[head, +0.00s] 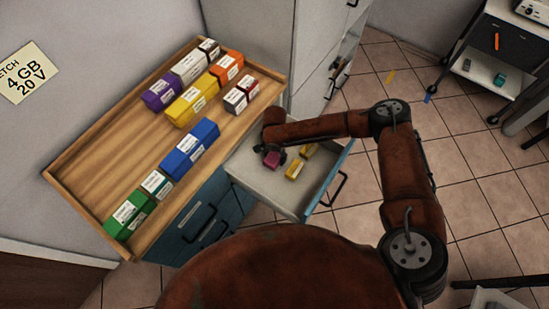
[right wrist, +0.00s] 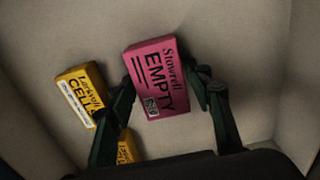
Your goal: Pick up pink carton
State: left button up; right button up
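The pink carton (head: 271,159) is in the open drawer (head: 318,196), near its left inner side. In the right wrist view the pink carton (right wrist: 157,78) shows a label reading "EMPTY". My right gripper (head: 271,150) reaches down into the drawer over the carton. In the right wrist view its two fingers (right wrist: 162,90) stand on either side of the carton, close to its sides. I cannot tell whether they press on it. My left gripper is not in view.
Yellow cartons (head: 294,171) (right wrist: 80,95) lie beside the pink one in the drawer. The wooden tray top (head: 95,160) holds several coloured cartons in rows. A grey cabinet (head: 290,40) stands behind the drawer. A wheeled cart (head: 500,70) stands at the far right.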

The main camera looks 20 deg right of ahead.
jog(key=c, duration=0.4)
jog(key=shift+c, duration=0.2)
